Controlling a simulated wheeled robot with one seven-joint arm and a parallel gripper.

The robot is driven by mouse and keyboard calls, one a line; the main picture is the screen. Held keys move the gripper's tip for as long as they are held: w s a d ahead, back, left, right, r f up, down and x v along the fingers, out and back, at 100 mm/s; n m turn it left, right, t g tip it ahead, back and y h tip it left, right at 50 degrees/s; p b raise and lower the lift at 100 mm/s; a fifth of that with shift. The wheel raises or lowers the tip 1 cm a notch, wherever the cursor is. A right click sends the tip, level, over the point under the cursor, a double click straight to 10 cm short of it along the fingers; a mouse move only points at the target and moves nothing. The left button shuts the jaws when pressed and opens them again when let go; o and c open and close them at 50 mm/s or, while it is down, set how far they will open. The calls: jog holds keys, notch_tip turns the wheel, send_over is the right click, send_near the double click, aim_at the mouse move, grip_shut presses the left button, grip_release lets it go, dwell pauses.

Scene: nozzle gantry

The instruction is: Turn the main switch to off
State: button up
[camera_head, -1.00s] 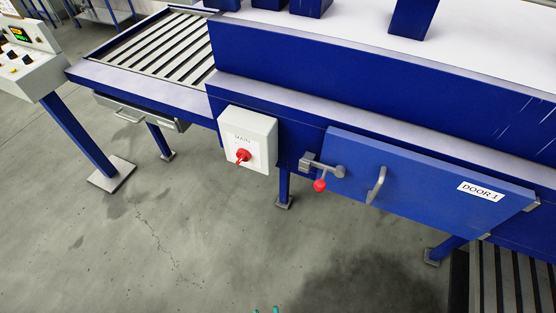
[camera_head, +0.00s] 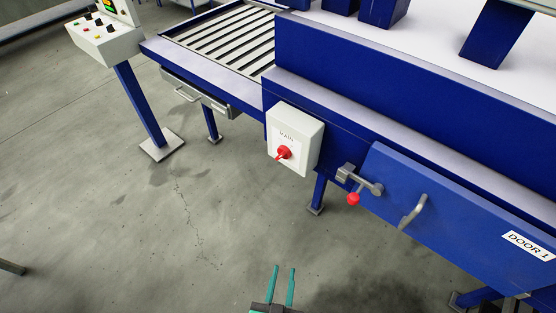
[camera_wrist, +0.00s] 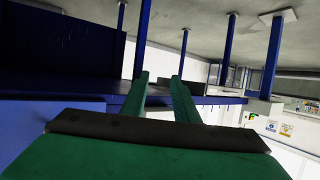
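The main switch is a red rotary knob (camera_head: 284,153) on a white box (camera_head: 309,146) labelled MAIN, fixed to the blue machine's side. The knob's handle looks tilted, and I cannot read its position marks. My gripper (camera_head: 284,270) shows at the bottom of the head view, over the floor, below and apart from the box. Its two green fingers are spread with an empty gap between them. The wrist view shows the same open fingers (camera_wrist: 160,95) and no switch.
A blue door (camera_head: 450,215) labelled DOOR 1, with a grey handle (camera_head: 413,211) and a red-knobbed latch (camera_head: 353,198), is right of the box. A control panel (camera_head: 108,40) on a post and a roller conveyor (camera_head: 235,40) are at upper left. The floor before the box is clear.

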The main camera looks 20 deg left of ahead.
jog(key=w+a, duration=0.3)
jog(key=w, duration=0.2)
jog(key=m+t+h, duration=0.3)
jog(key=m+h, duration=0.5)
jog(key=m, duration=0.4)
send_near(280, 157)
jog(key=x, duration=0.8)
jog(key=shift+w, duration=0.1)
grip_shut()
